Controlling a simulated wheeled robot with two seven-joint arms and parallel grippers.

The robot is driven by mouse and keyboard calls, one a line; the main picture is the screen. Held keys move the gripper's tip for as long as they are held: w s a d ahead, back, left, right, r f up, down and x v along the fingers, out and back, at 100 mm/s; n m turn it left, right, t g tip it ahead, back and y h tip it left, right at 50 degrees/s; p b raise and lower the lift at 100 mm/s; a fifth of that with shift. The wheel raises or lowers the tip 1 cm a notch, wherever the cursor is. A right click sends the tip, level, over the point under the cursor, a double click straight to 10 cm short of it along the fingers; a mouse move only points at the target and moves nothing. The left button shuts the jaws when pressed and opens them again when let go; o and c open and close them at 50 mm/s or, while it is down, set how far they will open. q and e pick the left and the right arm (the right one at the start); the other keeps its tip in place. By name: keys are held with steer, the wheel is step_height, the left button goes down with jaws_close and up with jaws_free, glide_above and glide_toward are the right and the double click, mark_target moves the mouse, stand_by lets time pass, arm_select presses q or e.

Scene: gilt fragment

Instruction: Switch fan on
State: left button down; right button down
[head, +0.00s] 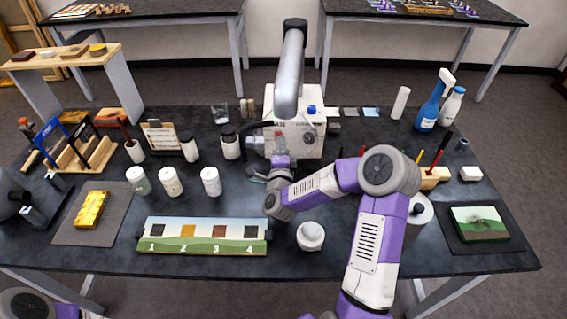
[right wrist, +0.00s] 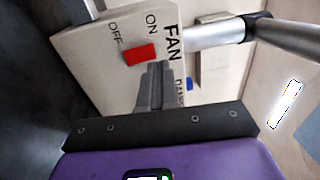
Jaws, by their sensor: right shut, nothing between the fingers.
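The fan unit is a white box (head: 312,135) with a thick silver duct (head: 290,70) rising from it, at the middle back of the table. In the right wrist view its face (right wrist: 85,50) carries the words FAN, ON and OFF. A red switch (right wrist: 141,54) sits beside the ON and OFF labels; I cannot tell which way it is set. My right gripper (right wrist: 157,66) is shut and empty, its tips close to the red switch; contact is unclear. In the head view the right gripper (head: 281,158) is in front of the box. My left gripper is out of view.
A blue knob (right wrist: 190,84) is near the fingers, its label partly hidden. Several white jars (head: 210,181) stand left of my right arm. A numbered board (head: 202,250) and a round white pot (head: 310,236) are in front. A blue spray bottle (head: 430,108) stands at the back right.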

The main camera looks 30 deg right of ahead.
steer(key=s+a+r, duration=0.1)
steer(key=s+a, duration=0.5)
steer(key=s, duration=0.3)
steer(key=shift+s+r+p, duration=0.25)
steer(key=shift+r+p, duration=0.05)
steer(key=shift+r, duration=0.05)
